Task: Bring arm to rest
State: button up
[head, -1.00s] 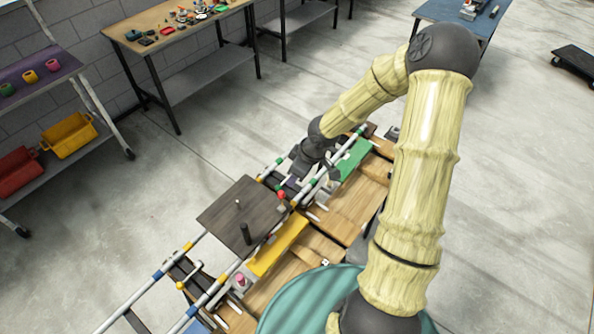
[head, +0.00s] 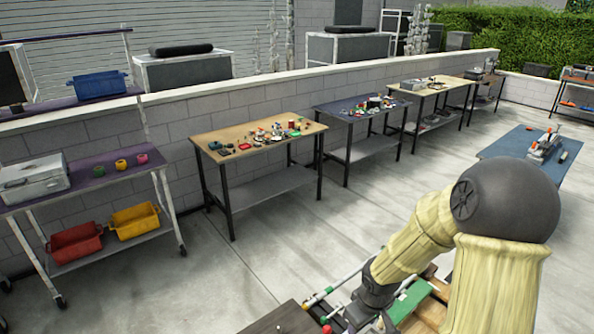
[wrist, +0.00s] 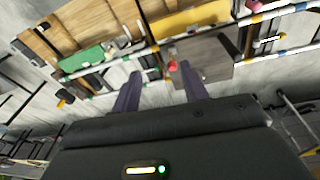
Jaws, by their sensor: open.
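My arm (head: 425,232) is bent, with its dark elbow high at the right of the head view and its forearm sloping down to the left. My gripper shows in the wrist view (wrist: 159,88) with its two dark fingers apart and nothing between them. It hangs by the railed wooden work surface (wrist: 60,45). A red knob (wrist: 172,66) lies beyond the fingertips on a dark board (wrist: 207,58). In the head view the gripper end is low in the frame and partly cut off.
A wooden-topped table (head: 255,138) with small parts stands ahead along a grey block wall (head: 120,130). A wheeled shelf (head: 100,185) with red (head: 75,245) and yellow (head: 135,221) bins is at left. A blue table (head: 515,158) is at right. The concrete floor between is clear.

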jog(key=s+r+m+b, duration=0.2)
jog(key=s+r+m, duration=0.4)
jog(key=s, duration=0.3)
jog(key=shift+s+a+r+t, duration=0.15)
jog(key=shift+a+r+t, duration=0.05)
jog(key=shift+r+t, duration=0.2)
